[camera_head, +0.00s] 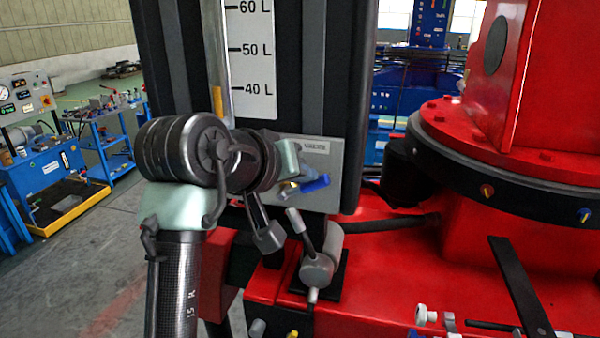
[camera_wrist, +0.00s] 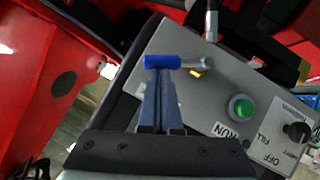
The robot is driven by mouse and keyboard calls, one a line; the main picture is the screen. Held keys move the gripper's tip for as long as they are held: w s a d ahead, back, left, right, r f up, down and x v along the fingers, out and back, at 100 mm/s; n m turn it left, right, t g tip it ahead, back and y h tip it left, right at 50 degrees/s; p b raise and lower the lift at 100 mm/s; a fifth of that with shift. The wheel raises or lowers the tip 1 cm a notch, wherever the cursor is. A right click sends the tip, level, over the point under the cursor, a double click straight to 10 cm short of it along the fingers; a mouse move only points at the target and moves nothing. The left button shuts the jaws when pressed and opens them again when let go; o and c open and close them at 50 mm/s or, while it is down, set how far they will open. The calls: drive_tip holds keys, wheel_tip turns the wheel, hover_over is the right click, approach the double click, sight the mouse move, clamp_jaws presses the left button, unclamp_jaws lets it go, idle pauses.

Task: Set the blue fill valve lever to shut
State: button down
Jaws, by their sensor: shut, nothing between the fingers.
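The blue fill valve lever (camera_head: 312,185) sticks out at the lower front of a grey panel (camera_head: 340,165). In the wrist view its blue grip (camera_wrist: 160,62) lies across the picture, on a grey stem running right, with a yellow valve part (camera_wrist: 196,72) by the stem. My gripper (camera_wrist: 160,78) is shut and empty. Its fingertips are right at the blue grip in the wrist view; I cannot tell whether they touch it. In the head view my arm hides most of the gripper.
A green button (camera_wrist: 240,108) and a black knob (camera_wrist: 297,132) sit on the panel near the "FILL" and "OFF" lettering. A black tank with a litre scale (camera_head: 250,50) rises above the panel. A grey joystick (camera_head: 317,268) stands close below my wrist. Red crane bodywork (camera_head: 385,270) lies right.

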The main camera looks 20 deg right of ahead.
drive_tip(key=shift+s+d+f+m+t+y+b, duration=0.2)
drive_tip(key=shift+s+d+f+m+y+b, duration=0.05)
drive_tip(key=shift+d+f+m+y+b, duration=0.25)
drive_tip(key=shift+s+d+f+m+t+y+b, duration=0.2)
drive_tip(key=shift+s+d+f+m+y+b, duration=0.15)
drive_tip(key=shift+m+y, duration=0.25)
drive_tip(key=shift+d+f, duration=0.1)
drive_tip(key=shift+f, duration=0.3)
